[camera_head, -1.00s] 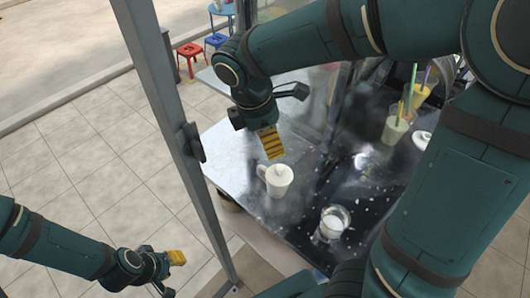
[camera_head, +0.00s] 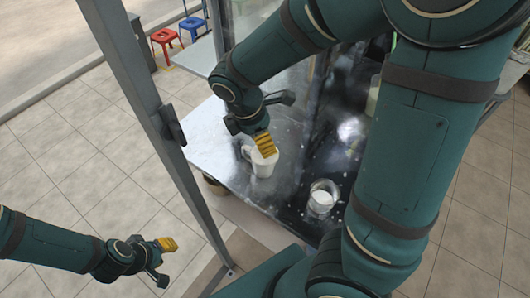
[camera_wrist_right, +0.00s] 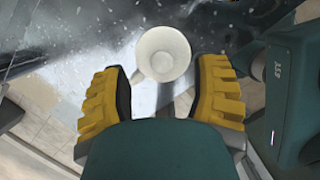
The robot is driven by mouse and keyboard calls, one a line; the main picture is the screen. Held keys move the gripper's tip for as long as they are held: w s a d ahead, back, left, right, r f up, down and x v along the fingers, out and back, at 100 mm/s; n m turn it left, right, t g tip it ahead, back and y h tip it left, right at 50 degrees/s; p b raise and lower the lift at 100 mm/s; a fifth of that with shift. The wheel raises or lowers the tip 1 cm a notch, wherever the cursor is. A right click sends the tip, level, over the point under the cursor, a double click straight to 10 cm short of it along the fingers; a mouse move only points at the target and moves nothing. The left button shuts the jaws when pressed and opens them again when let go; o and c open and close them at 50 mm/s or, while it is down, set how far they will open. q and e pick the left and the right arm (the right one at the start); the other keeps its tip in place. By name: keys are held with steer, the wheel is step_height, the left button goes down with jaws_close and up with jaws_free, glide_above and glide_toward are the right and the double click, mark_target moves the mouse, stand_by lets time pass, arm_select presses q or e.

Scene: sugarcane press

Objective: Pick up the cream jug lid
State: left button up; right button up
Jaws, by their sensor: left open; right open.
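The white cream jug (camera_head: 263,168) stands on the metal counter, with its handle on the left. Its lid is largely hidden behind my right gripper in the head view. In the right wrist view the round white lid (camera_wrist_right: 163,50) shows from above on the jug, just beyond the fingertips. My right gripper (camera_wrist_right: 163,90) is open, with one yellow finger on each side of the lid's near side. It holds nothing. My left gripper (camera_head: 166,260) is open and empty, low at the left, well away from the counter.
A glass with white contents (camera_head: 322,198) stands on the counter to the right of the jug. A grey metal post (camera_head: 150,110) rises between my left gripper and the counter. Red (camera_head: 165,37) and blue (camera_head: 192,24) stools stand at the back left.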

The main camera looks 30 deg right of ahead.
steer(key=x, duration=0.3)
steer(key=shift+f+b, duration=0.3)
steer(key=shift+f, duration=0.1)
jaws_close()
